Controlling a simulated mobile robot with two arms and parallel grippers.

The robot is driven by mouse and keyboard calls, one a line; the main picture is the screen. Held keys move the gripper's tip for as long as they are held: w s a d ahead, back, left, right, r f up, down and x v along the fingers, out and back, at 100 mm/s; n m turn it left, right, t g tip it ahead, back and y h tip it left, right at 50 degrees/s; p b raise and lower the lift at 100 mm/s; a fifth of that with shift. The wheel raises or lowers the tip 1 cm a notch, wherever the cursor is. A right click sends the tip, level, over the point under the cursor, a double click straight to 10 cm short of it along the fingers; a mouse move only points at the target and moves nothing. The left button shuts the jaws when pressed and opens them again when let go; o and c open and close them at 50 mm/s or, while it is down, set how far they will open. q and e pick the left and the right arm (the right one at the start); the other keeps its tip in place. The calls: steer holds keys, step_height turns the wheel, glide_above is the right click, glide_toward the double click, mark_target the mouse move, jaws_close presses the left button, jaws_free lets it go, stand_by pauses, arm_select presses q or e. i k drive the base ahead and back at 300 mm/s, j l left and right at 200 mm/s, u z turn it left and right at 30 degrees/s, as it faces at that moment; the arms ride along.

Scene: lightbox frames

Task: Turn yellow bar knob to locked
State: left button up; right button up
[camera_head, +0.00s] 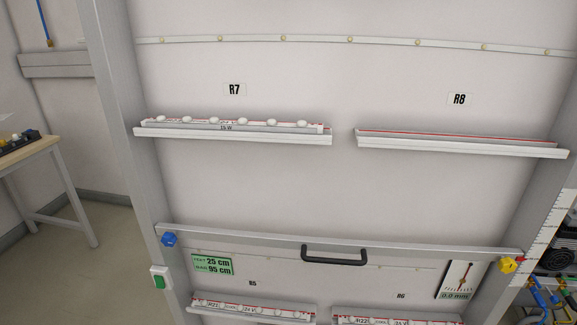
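The yellow bar knob (508,265) sits at the right end of a grey horizontal bar (430,247), by the right post of the frame. A small red mark shows beside it. Its lock position is too small to read. A blue knob (168,239) sits at the bar's left end. A black handle (334,256) is fixed to the middle of the bar. Neither of my grippers is in view.
Upper ledges R7 (240,135) and R8 (460,146) cross the panel; R7 carries a strip with several white bulbs. A gauge (460,279) and a green sign (212,264) sit below the bar. A green switch (159,281) is on the left post. Cluttered equipment (560,270) stands at right.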

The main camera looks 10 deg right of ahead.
mark_target(506, 264)
steer(key=z, duration=1.7)
steer(key=i+l+u, duration=0.1)
steer(key=l, duration=0.45)
steer(key=i+l+u, duration=0.1)
steer(key=l, duration=0.5)
